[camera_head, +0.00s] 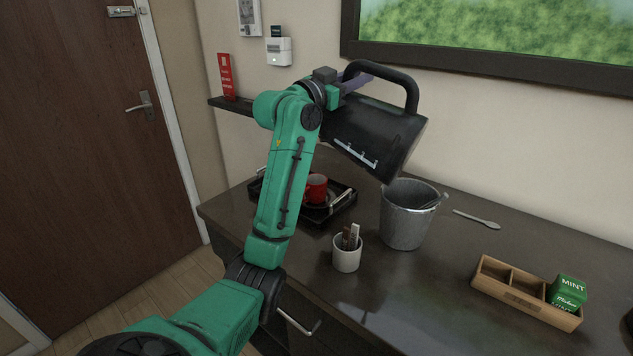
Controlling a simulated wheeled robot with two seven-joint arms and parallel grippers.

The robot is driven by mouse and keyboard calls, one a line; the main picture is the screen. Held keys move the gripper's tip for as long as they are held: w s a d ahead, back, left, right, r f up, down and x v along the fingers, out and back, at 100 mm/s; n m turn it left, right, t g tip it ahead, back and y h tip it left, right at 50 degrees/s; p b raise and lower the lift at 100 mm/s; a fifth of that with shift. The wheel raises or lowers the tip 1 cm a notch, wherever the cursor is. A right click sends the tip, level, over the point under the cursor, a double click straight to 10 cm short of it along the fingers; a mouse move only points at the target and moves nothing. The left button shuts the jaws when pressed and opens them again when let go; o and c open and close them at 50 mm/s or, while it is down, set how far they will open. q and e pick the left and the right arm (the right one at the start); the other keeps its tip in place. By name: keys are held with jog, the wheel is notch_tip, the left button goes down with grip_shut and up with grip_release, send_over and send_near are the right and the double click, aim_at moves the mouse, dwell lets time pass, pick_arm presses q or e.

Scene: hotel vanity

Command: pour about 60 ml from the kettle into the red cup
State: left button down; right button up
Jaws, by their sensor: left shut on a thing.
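The black kettle (374,135) is in the air above the counter, tilted, with its handle up and a pale level gauge on its side. My left gripper (357,82) is shut on the kettle's handle, partly hidden behind the arm and handle. The red cup (317,188) stands upright on the black tray (342,207), lower left of the kettle in the picture and partly hidden by my left arm. The kettle's spout and any stream of water cannot be made out. My right gripper is not in view.
A metal ice bucket (407,225) with tongs stands right of the tray, close below the kettle in the picture. A white cup of sticks (346,257) stands in front. A spoon (476,219) and a wooden box (511,302) with a green mint packet (567,291) lie to the right.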

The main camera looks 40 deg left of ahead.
pick_arm(q)
jog(key=shift+s+a+n, duration=0.1)
jog(key=shift+a+n, duration=0.3)
jog(key=shift+a, duration=0.25)
jog(key=shift+a+n, duration=0.3)
jog(key=shift+a, duration=0.25)
jog(key=shift+s+a+f+n+t+y+b, duration=0.2)
jog(key=shift+a+f+n+t+y+b, duration=0.3)
jog(key=shift+a+f+n+b, duration=0.7)
dwell(0.6)
jog(key=shift+w+d+f+n, duration=0.1)
jog(key=shift+d+n, duration=0.3)
jog(key=shift+d, duration=0.35)
dwell(0.3)
jog(key=shift+d+f, duration=0.15)
jog(key=shift+d, duration=0.2)
dwell(0.5)
jog(key=shift+a+f+n+y, duration=0.35)
jog(key=shift+f+n, duration=0.1)
jog(key=shift+n, duration=0.15)
